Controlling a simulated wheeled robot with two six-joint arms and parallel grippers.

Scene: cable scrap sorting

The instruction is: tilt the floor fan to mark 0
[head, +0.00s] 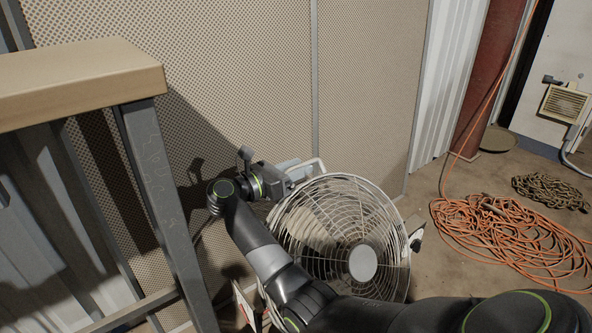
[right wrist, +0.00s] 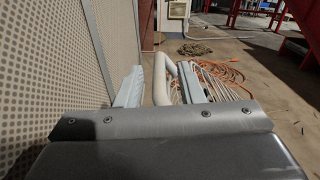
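The floor fan (head: 345,235) stands in the middle of the head view, its round wire grille and pale hub facing up towards me. Its pale tube handle (head: 316,162) rises at the top rim and also shows in the right wrist view (right wrist: 160,84). My right gripper (head: 296,170) is at this handle; in the right wrist view its two pale fingers (right wrist: 162,78) stand apart with handle tube between them. I see no clear grip on it. A white plate with red marking (head: 243,306) shows low left of the fan, partly hidden by my arm; no number is readable. My left gripper is out of view.
A perforated panel wall (head: 370,80) stands close behind the fan. A wood-topped bench (head: 80,80) with grey legs is at left. Orange cable (head: 500,235) and a chain (head: 550,190) lie on the floor at right, with some bare floor around them.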

